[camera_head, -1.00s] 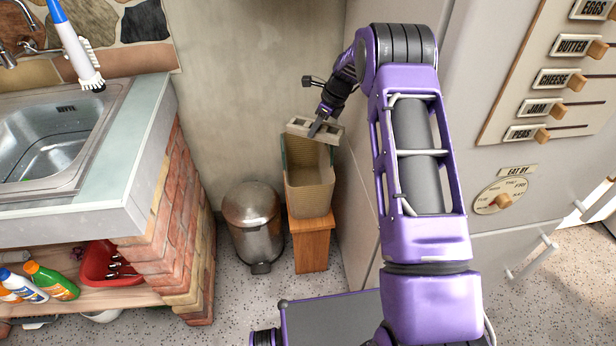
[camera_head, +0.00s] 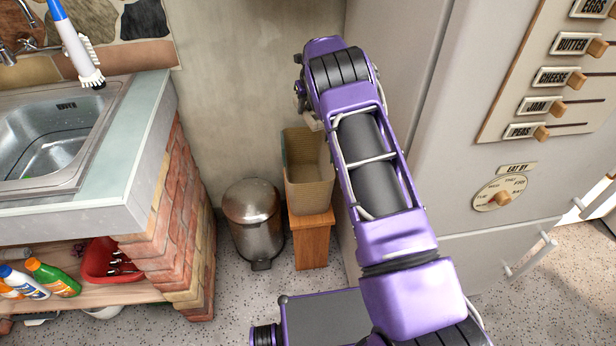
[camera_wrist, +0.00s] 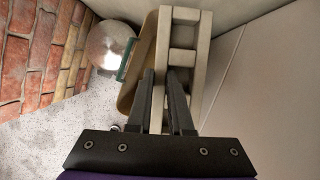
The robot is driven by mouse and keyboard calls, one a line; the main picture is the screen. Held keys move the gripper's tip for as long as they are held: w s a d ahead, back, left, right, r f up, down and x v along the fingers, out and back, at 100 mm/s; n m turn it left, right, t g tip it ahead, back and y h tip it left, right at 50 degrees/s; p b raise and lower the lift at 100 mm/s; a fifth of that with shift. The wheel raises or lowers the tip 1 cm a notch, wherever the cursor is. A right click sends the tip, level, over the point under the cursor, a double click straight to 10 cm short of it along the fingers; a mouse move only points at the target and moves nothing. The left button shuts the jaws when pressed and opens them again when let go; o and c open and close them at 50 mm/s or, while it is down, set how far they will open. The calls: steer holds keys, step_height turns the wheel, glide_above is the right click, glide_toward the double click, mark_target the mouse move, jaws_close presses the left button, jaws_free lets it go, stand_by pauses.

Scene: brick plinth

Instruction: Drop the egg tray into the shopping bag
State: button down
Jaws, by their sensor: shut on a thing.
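The tan shopping bag (camera_head: 308,192) stands upright and open on a small wooden stand in the head view. Part of its side shows in the wrist view (camera_wrist: 134,95), with a green strip at its edge. My gripper (camera_wrist: 162,80) is shut on a wall of the beige egg tray (camera_wrist: 184,38). The tray is tilted with its long side upright in the wrist view, and it overlaps the bag there. In the head view my arm hides the gripper and most or all of the tray. I cannot tell whether any of the tray is inside the bag.
A metal bin (camera_head: 252,215) stands left of the wooden stand (camera_head: 312,243). The brick plinth (camera_head: 175,210) and sink (camera_head: 60,140) are further left. The fridge (camera_head: 400,110) is close on the right, and the wall (camera_head: 240,90) is behind.

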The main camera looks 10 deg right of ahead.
mark_target(305, 118)
step_height(305, 118, down, 4)
steer(key=shift+f+b, duration=0.15)
steer(key=shift+b, duration=0.85)
steer(key=c, duration=0.7)
jaws_free()
steer(key=shift+c, duration=0.2)
steer(key=p+v, duration=0.2)
steer(key=v, duration=1.5)
steer(key=shift+r, duration=0.2)
